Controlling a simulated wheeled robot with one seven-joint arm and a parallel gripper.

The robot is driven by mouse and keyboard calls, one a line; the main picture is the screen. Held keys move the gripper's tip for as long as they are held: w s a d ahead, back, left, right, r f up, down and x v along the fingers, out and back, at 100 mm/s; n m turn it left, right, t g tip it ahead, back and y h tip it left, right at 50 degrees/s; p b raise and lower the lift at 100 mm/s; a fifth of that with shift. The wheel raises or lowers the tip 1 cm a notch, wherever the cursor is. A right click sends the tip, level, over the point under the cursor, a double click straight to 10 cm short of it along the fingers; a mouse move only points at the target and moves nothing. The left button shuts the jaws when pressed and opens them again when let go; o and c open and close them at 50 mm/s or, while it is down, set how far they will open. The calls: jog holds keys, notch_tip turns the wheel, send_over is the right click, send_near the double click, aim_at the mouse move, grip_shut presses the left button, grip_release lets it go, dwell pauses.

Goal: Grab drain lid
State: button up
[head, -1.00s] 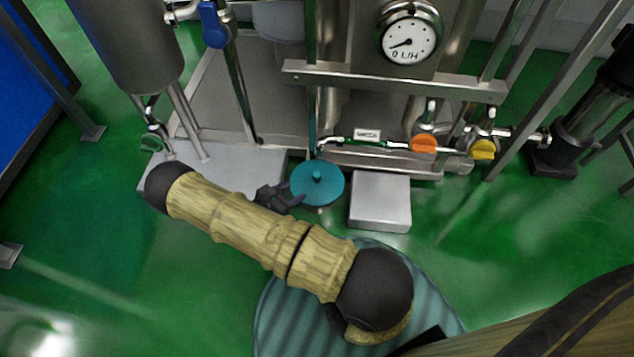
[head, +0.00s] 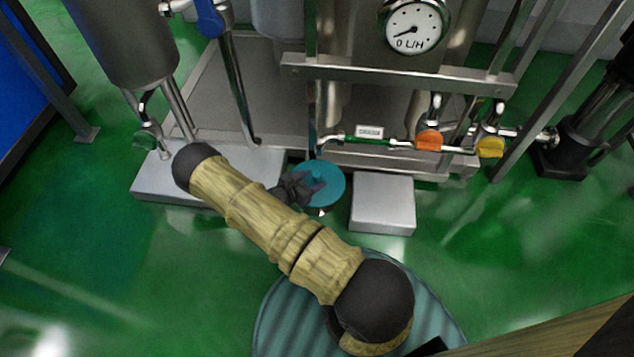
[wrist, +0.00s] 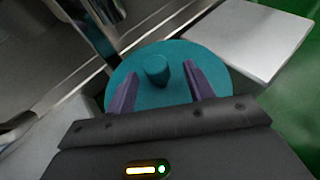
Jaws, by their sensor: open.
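The drain lid (head: 326,181) is a round teal disc with a small raised knob at its middle. It lies near floor level in front of the steel machine frame. My gripper (head: 311,184) is over the lid's left part in the head view, hiding some of it and the knob. In the wrist view, the lid (wrist: 172,88) fills the middle, with its knob (wrist: 157,71) upright near the far ends of the fingers. My gripper (wrist: 157,82) is open, with one purple finger on each side and nothing held. I cannot tell whether the fingers touch the lid.
A grey metal block (head: 383,203) stands just right of the lid. A flat grey plinth (head: 165,181) is to the left. The machine frame (head: 400,164) with an orange-handled valve (head: 428,141) is behind. A thin vertical pipe rises close behind the lid. Green floor (head: 500,270) is open at right.

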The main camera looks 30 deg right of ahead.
aim_at(320, 175)
jog(key=shift+w+d+f+b, duration=0.25)
jog(key=shift+d+f+b, duration=0.2)
jog(key=shift+b, duration=0.2)
jog(key=b+x, duration=0.3)
jog(key=shift+w+d, duration=0.25)
jog(key=shift+d, duration=0.05)
jog(key=shift+d+r, duration=0.15)
jog(key=shift+d, duration=0.05)
grip_shut()
jog(key=shift+r, duration=0.1)
